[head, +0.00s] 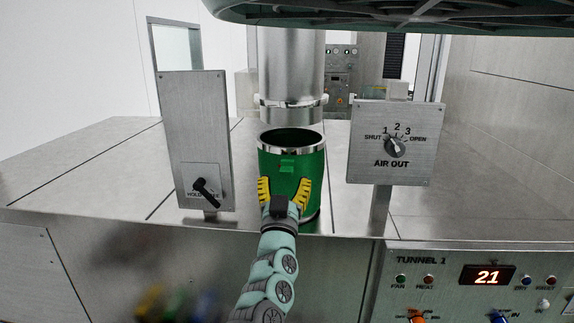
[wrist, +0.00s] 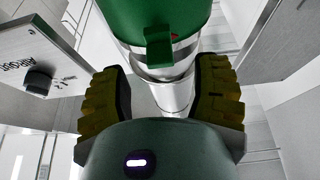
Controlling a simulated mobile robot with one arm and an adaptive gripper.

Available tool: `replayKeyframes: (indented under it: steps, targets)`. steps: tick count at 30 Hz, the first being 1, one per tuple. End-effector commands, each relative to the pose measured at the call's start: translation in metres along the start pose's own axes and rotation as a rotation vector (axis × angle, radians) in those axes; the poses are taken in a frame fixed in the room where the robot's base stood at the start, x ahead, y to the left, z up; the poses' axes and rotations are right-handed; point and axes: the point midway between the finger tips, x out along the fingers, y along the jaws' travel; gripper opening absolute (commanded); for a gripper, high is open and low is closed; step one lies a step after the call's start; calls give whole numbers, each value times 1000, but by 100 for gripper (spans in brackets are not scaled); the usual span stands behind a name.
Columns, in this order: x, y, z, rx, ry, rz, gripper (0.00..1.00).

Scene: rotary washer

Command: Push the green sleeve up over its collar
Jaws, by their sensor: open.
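The green sleeve (head: 291,205) is an upright cylinder with a shiny metal rim, standing low on the metal deck. A small green tab (head: 287,166) sticks out of its front; it also shows in the wrist view (wrist: 160,48). The silver collar (head: 293,101) is around the lower part of the vertical metal pipe (head: 291,62), above the sleeve, and a gap separates them. My gripper (head: 284,185) has yellow fingers, spread open at the sleeve's front just below the tab. Whether the fingers touch the sleeve is unclear. My gripper hides part of the sleeve's lower front.
A HOLD lever panel (head: 194,130) stands to the left and an AIR OUT dial panel (head: 391,165) to the right of the sleeve. The TUNNEL 1 control panel (head: 480,258) is at lower right. The deck (head: 100,165) is bare at left.

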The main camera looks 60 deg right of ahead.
Motion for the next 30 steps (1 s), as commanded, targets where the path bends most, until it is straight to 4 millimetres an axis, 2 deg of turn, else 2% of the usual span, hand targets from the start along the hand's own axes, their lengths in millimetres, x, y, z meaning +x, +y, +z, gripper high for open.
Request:
replayKeyframes:
  steps: [7, 15, 26, 27, 30]
  targets:
    - [35, 0, 2, 0, 0, 0, 62]
    - [56, 0, 1, -1, 1, 0, 62]
    - [60, 0, 1, 0, -2, 0, 62]
    - [60, 0, 1, 0, -2, 0, 66]
    - [60, 0, 1, 0, -2, 0, 56]
